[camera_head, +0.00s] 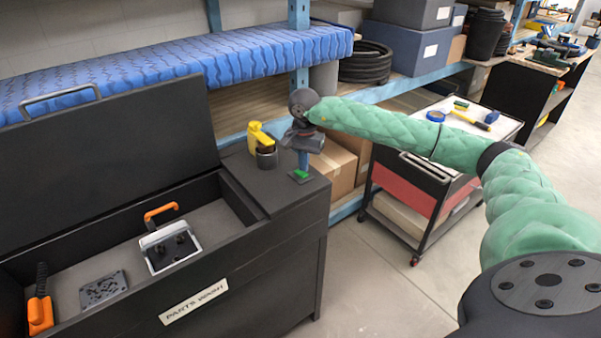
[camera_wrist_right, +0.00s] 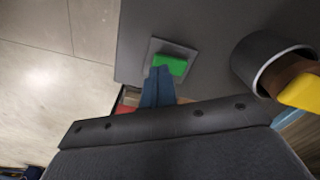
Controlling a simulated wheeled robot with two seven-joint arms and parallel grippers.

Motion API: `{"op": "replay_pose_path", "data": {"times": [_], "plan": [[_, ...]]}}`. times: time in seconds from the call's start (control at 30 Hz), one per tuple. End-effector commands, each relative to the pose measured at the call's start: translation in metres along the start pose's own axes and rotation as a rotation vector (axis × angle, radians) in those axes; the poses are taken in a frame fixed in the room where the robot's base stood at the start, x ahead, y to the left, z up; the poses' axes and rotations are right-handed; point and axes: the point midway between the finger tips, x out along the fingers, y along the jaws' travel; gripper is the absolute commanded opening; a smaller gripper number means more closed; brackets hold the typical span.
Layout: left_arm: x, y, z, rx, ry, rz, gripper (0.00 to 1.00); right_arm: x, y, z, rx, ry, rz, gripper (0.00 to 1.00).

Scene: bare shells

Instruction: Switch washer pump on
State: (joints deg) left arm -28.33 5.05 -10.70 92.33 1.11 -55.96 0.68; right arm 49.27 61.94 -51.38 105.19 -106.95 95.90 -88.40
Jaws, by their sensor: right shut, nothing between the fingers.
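The washer pump switch is a green rocker (camera_head: 301,174) on a small grey plate, on the right-hand top of the black parts washer (camera_head: 262,290). In the right wrist view the green rocker (camera_wrist_right: 170,65) shows just beyond my fingertips. My right gripper (camera_head: 303,166) points down over the switch, its blue fingers shut with nothing between them. In the wrist view the fingertips (camera_wrist_right: 160,72) overlap the lower left edge of the rocker. I cannot tell whether they touch it. My left gripper is not in view.
A dark cup with a yellow-topped item (camera_head: 259,137) stands on the washer top, left of my gripper. The washer lid (camera_head: 100,150) is raised. A cart (camera_head: 430,190) stands right.

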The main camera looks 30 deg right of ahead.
Motion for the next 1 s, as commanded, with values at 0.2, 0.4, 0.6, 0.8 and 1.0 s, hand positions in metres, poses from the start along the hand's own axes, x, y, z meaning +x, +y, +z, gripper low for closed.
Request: {"op": "replay_pose_path", "data": {"times": [0.2, 0.4, 0.6, 0.8, 1.0], "plan": [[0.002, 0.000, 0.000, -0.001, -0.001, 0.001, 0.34, 0.002, 0.000, 0.000, 0.000, 0.000, 0.000, 0.00], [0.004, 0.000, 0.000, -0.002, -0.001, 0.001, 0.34, 0.004, 0.000, 0.000, 0.000, 0.000, 0.000, 0.00], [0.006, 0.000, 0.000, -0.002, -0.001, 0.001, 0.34, 0.007, 0.000, 0.000, 0.000, 0.000, 0.000, 0.00], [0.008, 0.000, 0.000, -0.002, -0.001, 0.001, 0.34, 0.009, 0.000, 0.000, 0.000, 0.000, 0.000, 0.00], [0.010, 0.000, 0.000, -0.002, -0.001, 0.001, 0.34, 0.012, 0.000, 0.000, 0.000, 0.000, 0.000, 0.00]]}}
